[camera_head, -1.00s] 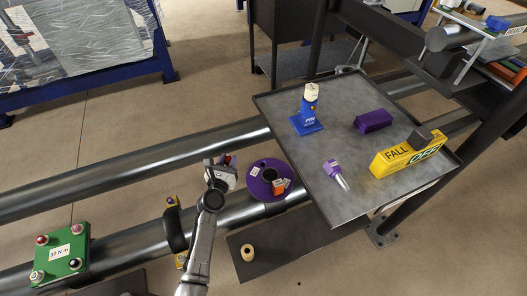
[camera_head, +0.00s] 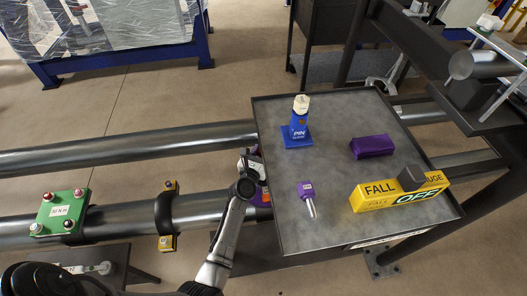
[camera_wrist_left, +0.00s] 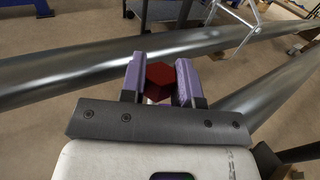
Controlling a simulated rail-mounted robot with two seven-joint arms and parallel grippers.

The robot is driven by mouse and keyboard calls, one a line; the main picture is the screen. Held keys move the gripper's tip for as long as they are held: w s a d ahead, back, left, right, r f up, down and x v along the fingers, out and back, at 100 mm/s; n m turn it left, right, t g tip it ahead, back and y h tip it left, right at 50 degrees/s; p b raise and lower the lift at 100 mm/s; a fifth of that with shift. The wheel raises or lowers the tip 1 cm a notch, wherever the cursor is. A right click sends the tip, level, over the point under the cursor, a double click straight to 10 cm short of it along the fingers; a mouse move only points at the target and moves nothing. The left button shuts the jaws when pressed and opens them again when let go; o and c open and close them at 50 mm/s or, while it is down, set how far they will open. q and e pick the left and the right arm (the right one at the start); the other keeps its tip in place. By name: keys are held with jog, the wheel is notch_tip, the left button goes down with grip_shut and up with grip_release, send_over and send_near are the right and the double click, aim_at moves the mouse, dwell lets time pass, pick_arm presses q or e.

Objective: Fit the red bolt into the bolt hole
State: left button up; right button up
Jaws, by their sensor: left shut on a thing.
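My left gripper (camera_head: 252,160) is left of the grey table's edge, above the pipes. In the left wrist view its two purple fingers (camera_wrist_left: 160,85) are shut on a red bolt (camera_wrist_left: 160,78) with a six-sided head. I cannot make out an empty bolt hole. My right gripper is not in view.
The grey table (camera_head: 340,120) carries a blue stand (camera_head: 297,135), a purple block (camera_head: 370,147), a purple-handled tool (camera_head: 308,200) and a yellow box (camera_head: 380,195). A black clamp with yellow ends (camera_head: 166,213) wraps the near pipe (camera_head: 120,225).

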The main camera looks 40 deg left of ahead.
pick_arm(q)
jog(key=shift+s+a, duration=0.1)
jog(key=shift+s, duration=0.05)
jog(key=shift+p, duration=0.3)
jog(key=shift+f+b, duration=1)
jog(key=shift+f, duration=0.05)
dwell(0.4)
jog(key=shift+f, duration=0.2)
dwell(0.3)
jog(key=shift+f+b, duration=0.6)
jog(key=shift+f, duration=0.1)
